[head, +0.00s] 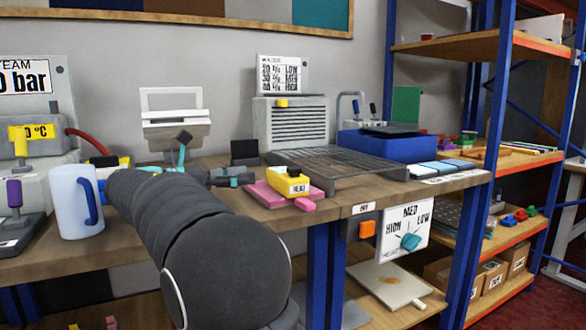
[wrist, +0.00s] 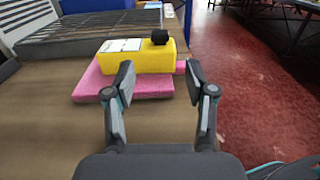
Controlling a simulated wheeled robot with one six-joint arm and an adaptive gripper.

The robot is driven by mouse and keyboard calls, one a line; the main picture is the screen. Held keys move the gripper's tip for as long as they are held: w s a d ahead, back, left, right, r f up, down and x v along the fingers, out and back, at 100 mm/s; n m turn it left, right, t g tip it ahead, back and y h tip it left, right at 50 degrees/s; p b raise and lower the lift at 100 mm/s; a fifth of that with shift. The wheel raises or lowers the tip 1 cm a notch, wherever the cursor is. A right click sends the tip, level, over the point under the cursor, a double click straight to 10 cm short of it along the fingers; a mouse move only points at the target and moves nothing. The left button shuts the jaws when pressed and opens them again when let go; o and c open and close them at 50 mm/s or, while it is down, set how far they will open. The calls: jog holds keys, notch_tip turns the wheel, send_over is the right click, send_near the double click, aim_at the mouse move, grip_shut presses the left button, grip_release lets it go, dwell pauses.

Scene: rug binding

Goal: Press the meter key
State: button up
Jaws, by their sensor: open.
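The meter looks to be a yellow box (head: 288,183) lying on a pink pad (head: 265,198) near the workbench's front edge. It carries a white label and a round black key (head: 293,171) on top. In the wrist view the yellow meter (wrist: 130,60) lies ahead, with the black key (wrist: 159,37) at its right end, beyond the gap between my fingertips. My gripper (wrist: 160,82) is open and empty, its fingers pointing at the meter's near side. In the head view my gripper (head: 228,178) is left of the meter, partly hidden behind my arm.
A dark grating (head: 330,165) lies behind the meter, and a blue tray (head: 362,146) stands to its right. A white mug (head: 76,200) stands at the left. A panel with a teal dial (head: 410,242) hangs below the bench edge. Bare wood (wrist: 50,125) shows left of my fingers.

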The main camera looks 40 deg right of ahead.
grip_shut()
dwell(1.2)
